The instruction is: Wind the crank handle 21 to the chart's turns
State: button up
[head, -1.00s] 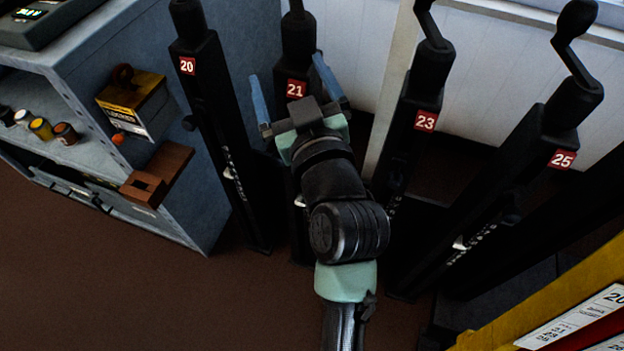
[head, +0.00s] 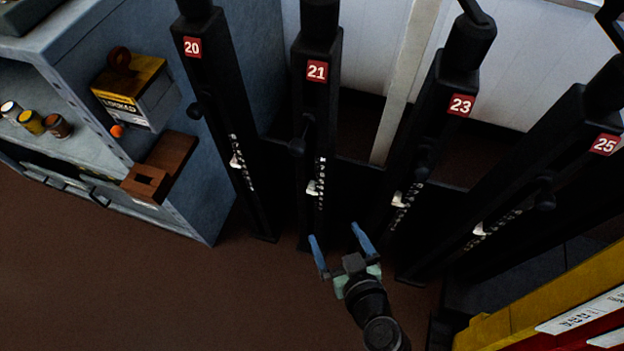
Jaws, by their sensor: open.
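The black lever post with the red plate 21 (head: 317,71) stands at the top middle of the head view. Its top is cut by the picture's upper edge, so the crank handle 21 is hardly in view. A dark knob and a white pointer (head: 314,188) beside a row of white marks show on the post's front. My gripper (head: 340,238) is open and empty, with its two blue fingers apart. It is in front of the foot of post 21 in the picture, below the pointer, and touches nothing that I can see.
Post 20 (head: 217,100) stands to the left, posts 23 (head: 440,110) and 25 (head: 560,150) to the right. A blue-grey cabinet (head: 205,200) with a box marked LOCKED (head: 135,92) is at left. A yellow and red board (head: 560,310) is at lower right. Brown floor is clear at lower left.

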jog(key=b+x, duration=0.2)
jog(key=x, duration=0.7)
jog(key=shift+w, duration=0.15)
